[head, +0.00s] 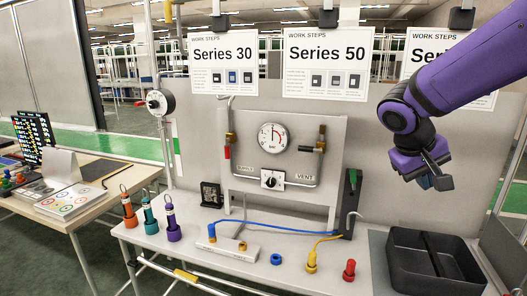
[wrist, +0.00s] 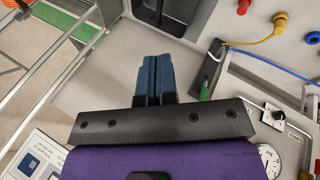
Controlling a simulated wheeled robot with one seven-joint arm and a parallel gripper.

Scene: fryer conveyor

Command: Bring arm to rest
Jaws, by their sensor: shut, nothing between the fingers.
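My gripper (head: 428,181) hangs from my purple arm at the right of the head view, in the air above the dark bin. In the wrist view its blue fingers (wrist: 153,78) lie side by side, shut with nothing between them. It touches nothing that I can see.
A dark divided bin (head: 398,236) stands below my gripper at the table's right end. A gauge panel (head: 330,160) rises behind the table. A yellow plug (head: 311,262), a red plug (head: 349,270) and several coloured cylinders stand on the table. Work step sheets (head: 326,62) hang above.

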